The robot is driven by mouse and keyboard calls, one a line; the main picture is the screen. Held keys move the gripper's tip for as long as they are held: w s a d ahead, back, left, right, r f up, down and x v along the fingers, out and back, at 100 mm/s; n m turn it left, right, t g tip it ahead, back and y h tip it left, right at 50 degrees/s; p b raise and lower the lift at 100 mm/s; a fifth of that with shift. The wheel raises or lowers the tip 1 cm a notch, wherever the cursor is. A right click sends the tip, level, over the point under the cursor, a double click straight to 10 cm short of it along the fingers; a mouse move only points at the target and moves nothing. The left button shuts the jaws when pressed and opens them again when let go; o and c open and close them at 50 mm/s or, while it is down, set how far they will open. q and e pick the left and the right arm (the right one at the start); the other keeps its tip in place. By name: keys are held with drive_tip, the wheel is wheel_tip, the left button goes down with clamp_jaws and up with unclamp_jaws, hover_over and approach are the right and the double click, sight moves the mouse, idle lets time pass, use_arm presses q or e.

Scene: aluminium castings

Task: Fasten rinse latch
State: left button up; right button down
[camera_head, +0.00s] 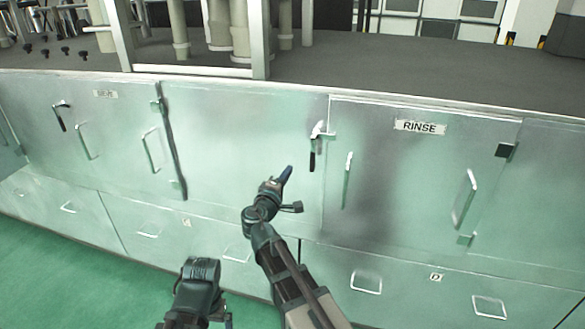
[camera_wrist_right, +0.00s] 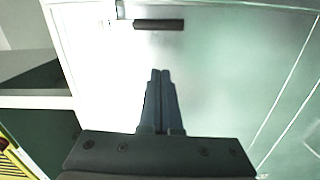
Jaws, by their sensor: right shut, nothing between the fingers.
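The RINSE door (camera_head: 385,190) is a pale metal cabinet door with a RINSE label (camera_head: 420,127) at its top. The rinse latch (camera_head: 313,152) is at the door's upper left edge, with its black grip hanging down. In the right wrist view the black latch grip (camera_wrist_right: 158,24) lies across the top, beside a bright metal bracket. My right gripper (camera_head: 288,172) is shut and empty, to the left of and a little below the latch grip, apart from it. Its closed fingertips (camera_wrist_right: 160,74) point toward the grip in the wrist view. My left gripper's fingers do not show.
Bar handles stand out from the RINSE door, one on its left (camera_head: 347,180) and one on its right (camera_head: 466,198). Drawers with handles (camera_head: 366,283) run below. A grey worktop (camera_head: 400,70) lies above, and green floor (camera_head: 60,275) is at lower left.

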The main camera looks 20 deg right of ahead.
drive_tip(key=shift+v, duration=2.8)
drive_tip(key=shift+f, duration=0.1)
drive_tip(key=s+a+f+m+g+y, duration=0.25)
drive_tip(key=s+f+m+g, duration=0.25)
drive_tip(key=s+f+g, duration=0.65)
drive_tip(key=s+a+f+g+y, duration=0.3)
drive_tip(key=s+a+f+y, duration=0.4)
drive_tip(key=s+a+f, duration=0.3)
drive_tip(key=s+a, duration=0.1)
drive_tip(key=s, duration=0.2)
drive_tip(key=shift+s+m, duration=0.15)
drive_tip(key=shift+m, duration=0.25)
